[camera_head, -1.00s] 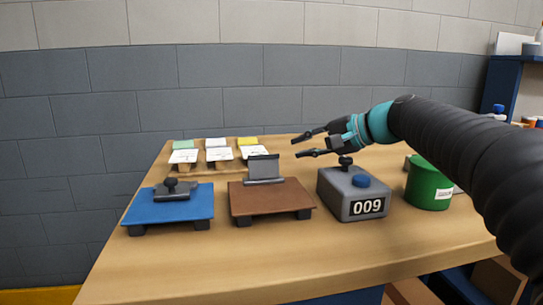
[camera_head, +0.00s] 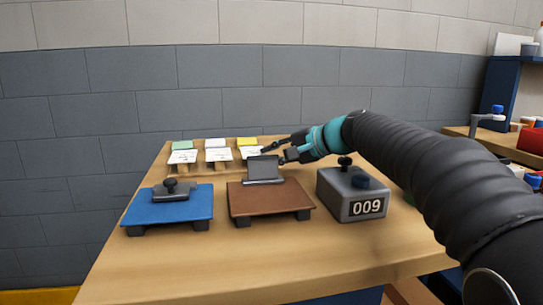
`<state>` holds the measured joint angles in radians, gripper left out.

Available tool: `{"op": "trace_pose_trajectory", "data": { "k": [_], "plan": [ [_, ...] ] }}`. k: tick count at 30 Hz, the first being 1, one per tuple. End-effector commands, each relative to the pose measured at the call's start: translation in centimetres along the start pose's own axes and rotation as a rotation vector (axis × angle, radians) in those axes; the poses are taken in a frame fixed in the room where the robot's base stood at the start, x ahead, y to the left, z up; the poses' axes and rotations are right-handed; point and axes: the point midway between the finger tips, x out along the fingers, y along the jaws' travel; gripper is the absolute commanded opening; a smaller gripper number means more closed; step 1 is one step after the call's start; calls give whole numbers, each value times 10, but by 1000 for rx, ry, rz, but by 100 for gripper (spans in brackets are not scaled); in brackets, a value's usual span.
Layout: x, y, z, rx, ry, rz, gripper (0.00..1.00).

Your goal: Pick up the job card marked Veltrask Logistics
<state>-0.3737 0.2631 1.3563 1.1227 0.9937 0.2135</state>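Three white job cards stand on small holders at the back of the table: a left card (camera_head: 183,157), a middle card (camera_head: 218,155) and a right card (camera_head: 250,153). Their print is too small to read, so I cannot tell which is marked Veltrask Logistics. My gripper (camera_head: 270,156) is at the right card, with its upper fingertip overlapping or very near that card's right edge. The fingers look apart with nothing clearly between them. The lower fingertip is partly hidden by the dark grey upright plate. I cannot tell whether the gripper touches the card.
Green (camera_head: 186,145), white (camera_head: 216,142) and yellow (camera_head: 247,141) pads sit behind the cards. In front are a blue platform (camera_head: 190,208) with a dark handled block, a brown platform (camera_head: 270,203) with the grey plate (camera_head: 264,169), and a grey numbering box (camera_head: 350,197) reading 009.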

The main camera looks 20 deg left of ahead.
Motion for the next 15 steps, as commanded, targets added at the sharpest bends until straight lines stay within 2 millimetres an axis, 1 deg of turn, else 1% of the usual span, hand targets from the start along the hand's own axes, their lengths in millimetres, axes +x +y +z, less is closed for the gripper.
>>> {"op": "trace_pose_trajectory", "data": {
  "k": [5, 10, 15],
  "plan": [
    [0, 0, 0, 0, 0, 0, 20],
    [0, 0, 0, 0, 0, 0, 0],
    [0, 1, 0, 1, -1, 2, 0]
  ]
}}
